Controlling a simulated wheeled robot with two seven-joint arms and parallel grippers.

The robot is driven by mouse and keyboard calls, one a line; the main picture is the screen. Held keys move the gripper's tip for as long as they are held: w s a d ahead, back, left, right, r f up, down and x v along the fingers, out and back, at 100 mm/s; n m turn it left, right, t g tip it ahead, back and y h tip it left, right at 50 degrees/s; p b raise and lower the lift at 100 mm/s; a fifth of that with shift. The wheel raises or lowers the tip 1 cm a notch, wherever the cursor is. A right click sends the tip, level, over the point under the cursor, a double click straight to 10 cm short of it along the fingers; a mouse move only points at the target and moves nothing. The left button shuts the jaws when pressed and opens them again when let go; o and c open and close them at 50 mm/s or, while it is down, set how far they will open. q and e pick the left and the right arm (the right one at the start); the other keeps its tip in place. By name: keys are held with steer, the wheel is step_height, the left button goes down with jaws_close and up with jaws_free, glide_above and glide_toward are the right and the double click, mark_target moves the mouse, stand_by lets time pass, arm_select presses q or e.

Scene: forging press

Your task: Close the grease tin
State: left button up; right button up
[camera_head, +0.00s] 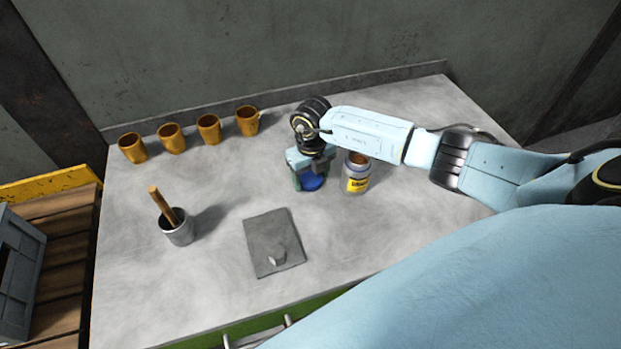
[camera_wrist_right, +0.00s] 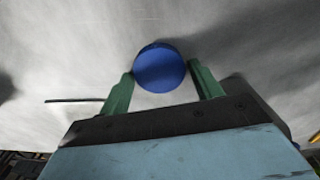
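The grease tin (camera_head: 355,175) is a grey can with a yellow label. It stands upright on the grey table, its top uncovered and brown inside. A round blue lid (camera_head: 313,182) is just left of the tin, apart from it. It also shows in the right wrist view (camera_wrist_right: 160,68). My right gripper (camera_head: 311,176) is low over the table, with its green fingers on both sides of the lid. The fingers are very near the lid's edges; whether they press on it, and whether it rests on the table, I cannot tell. My left gripper is not in view.
Several orange-brown mugs (camera_head: 171,139) stand in a row along the back. A metal pot (camera_head: 178,228) with a wooden handle stands at the left. A dark grey plate (camera_head: 268,239) with a small knob lies front centre. A grey crate (camera_head: 18,262) is off the table's left side.

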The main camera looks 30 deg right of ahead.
mark_target(311, 179)
steer(key=c, duration=0.7)
steer(key=shift+o, duration=0.2)
steer(key=shift+r, duration=0.1)
step_height(311, 179, up, 10)
steer(key=shift+p, duration=0.3)
